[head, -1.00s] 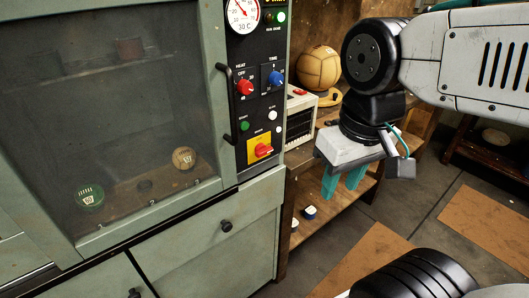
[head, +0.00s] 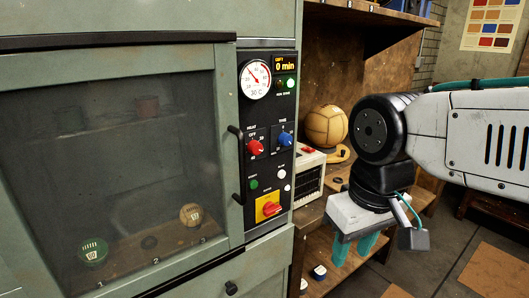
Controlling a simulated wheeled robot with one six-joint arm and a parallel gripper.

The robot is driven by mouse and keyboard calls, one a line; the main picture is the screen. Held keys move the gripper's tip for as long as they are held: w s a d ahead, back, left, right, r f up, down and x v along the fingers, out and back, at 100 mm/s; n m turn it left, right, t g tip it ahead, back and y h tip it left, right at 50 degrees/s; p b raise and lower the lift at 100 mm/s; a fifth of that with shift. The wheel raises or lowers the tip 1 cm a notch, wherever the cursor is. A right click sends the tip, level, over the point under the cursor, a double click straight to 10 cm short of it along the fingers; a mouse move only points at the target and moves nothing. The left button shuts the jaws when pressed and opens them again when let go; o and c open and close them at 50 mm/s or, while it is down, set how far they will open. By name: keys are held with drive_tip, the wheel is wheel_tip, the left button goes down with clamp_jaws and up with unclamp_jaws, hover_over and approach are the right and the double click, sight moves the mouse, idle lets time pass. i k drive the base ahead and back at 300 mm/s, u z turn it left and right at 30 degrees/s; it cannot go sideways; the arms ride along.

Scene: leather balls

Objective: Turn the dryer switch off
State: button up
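The dryer is a green-grey cabinet with a dark control panel (head: 277,110) beside its glass door. A red rotary switch on a yellow plate (head: 269,208) sits at the bottom of the panel; its label is too small to read. Above it are a red HEAT knob (head: 255,148) and a blue TIME knob (head: 285,139). My gripper (head: 352,255) hangs to the right of the panel, fingers down, apart from the switch. Its teal fingers are spread with nothing visible between them.
The dryer door (head: 130,150) is shut, with a vertical black handle (head: 238,161) left of the panel. Two balls show behind the glass. A wooden shelf right of the dryer holds a beige box (head: 309,175) and a large tan ball (head: 327,127), close behind my gripper.

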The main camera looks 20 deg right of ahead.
sight(269, 208)
drive_tip(key=z, duration=0.4)
drive_tip(key=k, duration=0.5)
drive_tip(key=z, duration=1)
drive_tip(key=k, duration=0.85)
drive_tip(key=u, duration=0.15)
drive_tip(key=i, duration=0.9)
drive_tip(key=u, duration=0.05)
